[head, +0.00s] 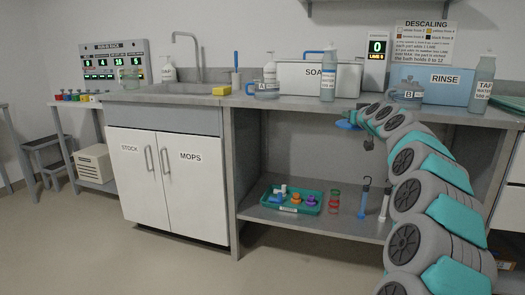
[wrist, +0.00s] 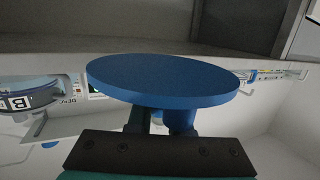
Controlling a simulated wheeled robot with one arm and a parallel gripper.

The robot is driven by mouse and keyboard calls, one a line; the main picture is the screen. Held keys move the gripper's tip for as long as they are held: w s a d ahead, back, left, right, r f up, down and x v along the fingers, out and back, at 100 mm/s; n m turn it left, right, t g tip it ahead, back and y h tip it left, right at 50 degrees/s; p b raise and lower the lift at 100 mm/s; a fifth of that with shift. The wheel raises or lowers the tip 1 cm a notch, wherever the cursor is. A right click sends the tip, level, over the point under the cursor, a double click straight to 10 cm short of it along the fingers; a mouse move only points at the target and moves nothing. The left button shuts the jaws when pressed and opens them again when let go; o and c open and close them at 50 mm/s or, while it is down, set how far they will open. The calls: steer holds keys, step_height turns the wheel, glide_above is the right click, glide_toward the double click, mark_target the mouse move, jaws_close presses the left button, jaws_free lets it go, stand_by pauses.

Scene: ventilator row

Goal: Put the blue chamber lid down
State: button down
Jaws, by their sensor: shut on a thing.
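The blue chamber lid (wrist: 162,78) is a flat round disc that fills the middle of the wrist view. My gripper (wrist: 160,123) is shut on the stem below the disc. The disc hides most of the fingertips. In the head view the lid (head: 346,124) is a small blue shape at my gripper (head: 362,121), by the counter's front edge and in front of the open bay. Whether the lid touches anything there cannot be told. Clear chamber B (head: 407,95) is on the counter, partly behind my arm. Clear chamber A (head: 266,91) stands left of the SOAK bath.
The SOAK bath (head: 305,77) and blue RINSE bath (head: 432,83) stand on the counter, with bottles (head: 328,87) beside them. A green tray (head: 291,200) of coloured parts lies on the lower shelf. Bare counter (head: 300,101) shows in front of SOAK.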

steer(key=s+a+f+m+h+p, duration=0.15)
steer(key=a+f, duration=0.25)
steer(key=f, duration=0.8)
steer(key=s+a+f+p, duration=0.1)
steer(key=s+a+f, duration=0.65)
steer(key=a, duration=0.25)
steer(key=s+f+m+h, duration=0.2)
steer(key=s+h, duration=0.2)
steer(key=s, duration=0.8)
steer(key=shift+f+g, duration=0.15)
steer(key=shift+g, duration=0.25)
steer(key=shift+m, duration=0.25)
